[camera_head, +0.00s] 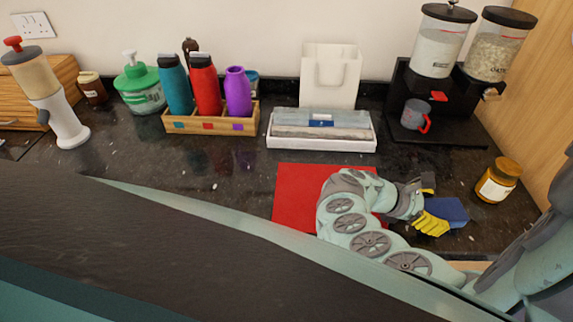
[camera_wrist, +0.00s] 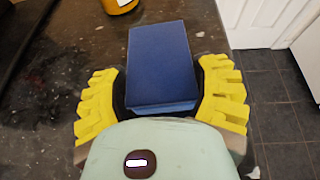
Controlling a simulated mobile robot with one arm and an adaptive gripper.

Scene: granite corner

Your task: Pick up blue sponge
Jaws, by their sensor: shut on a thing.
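The blue sponge (camera_head: 447,209) is a flat rectangular block at the right of the dark granite counter in the head view. In the wrist view the blue sponge (camera_wrist: 160,62) lies lengthwise between the yellow fingers. My gripper (camera_head: 432,222) is shut on the sponge, with a finger against each side near its close end. My gripper also shows in the wrist view (camera_wrist: 163,95). In the head view the arm hides part of the sponge's surroundings. I cannot tell whether the sponge touches the counter.
A red mat (camera_head: 296,195) lies left of my gripper, partly under my arm. A jar with an orange lid (camera_head: 497,182) stands right of the sponge. Dispensers (camera_head: 436,85), a white tray (camera_head: 320,143) and a bottle rack (camera_head: 212,126) line the back. The counter edge is close by.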

